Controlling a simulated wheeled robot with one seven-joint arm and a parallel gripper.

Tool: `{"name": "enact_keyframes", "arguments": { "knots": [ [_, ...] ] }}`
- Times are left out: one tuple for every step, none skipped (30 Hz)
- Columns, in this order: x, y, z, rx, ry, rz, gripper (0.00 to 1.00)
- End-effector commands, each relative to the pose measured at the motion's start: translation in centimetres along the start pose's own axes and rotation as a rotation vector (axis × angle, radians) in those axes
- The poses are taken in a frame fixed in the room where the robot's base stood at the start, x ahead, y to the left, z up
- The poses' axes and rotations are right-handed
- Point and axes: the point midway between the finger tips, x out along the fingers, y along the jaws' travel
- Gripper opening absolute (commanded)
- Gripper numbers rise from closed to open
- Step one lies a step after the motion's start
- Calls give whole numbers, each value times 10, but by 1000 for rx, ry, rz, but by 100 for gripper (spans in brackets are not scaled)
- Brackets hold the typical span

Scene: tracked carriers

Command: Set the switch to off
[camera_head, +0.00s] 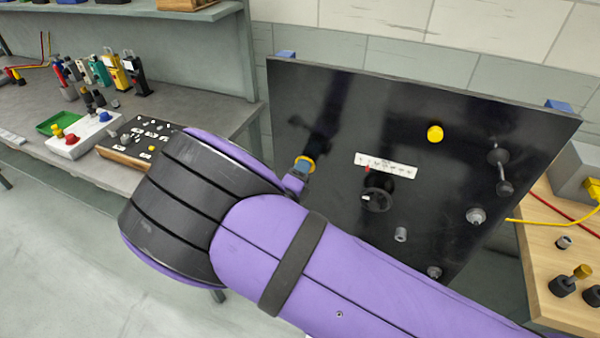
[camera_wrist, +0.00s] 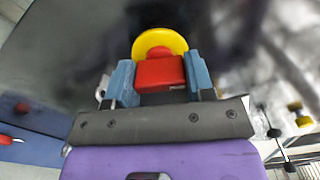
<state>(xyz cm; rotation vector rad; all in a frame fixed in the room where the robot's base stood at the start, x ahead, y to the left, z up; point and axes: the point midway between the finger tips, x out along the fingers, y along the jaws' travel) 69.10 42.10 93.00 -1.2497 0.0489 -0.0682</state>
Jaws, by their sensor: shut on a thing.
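A black panel (camera_head: 455,225) stands tilted in front of the tiled wall. On its left part is the switch, whose yellow round plate (camera_head: 307,159) shows just past my gripper (camera_head: 299,174). In the wrist view the switch has a red handle (camera_wrist: 160,73) in front of the yellow disc (camera_wrist: 158,41). My gripper's blue fingers (camera_wrist: 160,82) are shut on the red handle, one on each side. My purple arm reaches up to the panel from the lower right. The handle is hidden in the head view, and I cannot read any on or off mark.
The panel also bears a yellow button (camera_head: 435,133), a black dial (camera_head: 376,200) under a white scale strip (camera_head: 386,165), a lever handle (camera_head: 501,172) and several small grey knobs. A grey workbench (camera_head: 35,107) with tools stands left, a wooden table (camera_head: 550,295) with cables right.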

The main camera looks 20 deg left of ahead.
Motion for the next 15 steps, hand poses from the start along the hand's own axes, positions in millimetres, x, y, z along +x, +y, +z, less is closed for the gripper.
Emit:
{"name": "enact_keyframes", "arguments": {
  "knots": [
    [-1, 1, 0, -37, 0, 2, 25],
    [-1, 1, 0, -61, 0, 2, 25],
    [-1, 1, 0, -91, 0, 2, 25],
    [-1, 1, 0, -112, 0, 2, 25],
    [-1, 1, 0, -132, 0, 2, 25],
    [-1, 1, 0, -157, 0, 2, 25],
    [-1, 1, 0, -176, 0, 2, 25],
    [-1, 1, 0, -191, 0, 2, 25],
    [-1, 1, 0, -213, 0, 2, 25],
    [-1, 1, 0, -226, 0, 2, 25],
    [-1, 1, 0, -240, -1, 2, 25],
    [-1, 1, 0, -255, -1, 2, 25],
    [-1, 1, 0, -266, -1, 2, 25],
    [-1, 1, 0, -275, -1, 2, 25],
    [-1, 1, 0, -286, -1, 2, 25]
  ]
}}
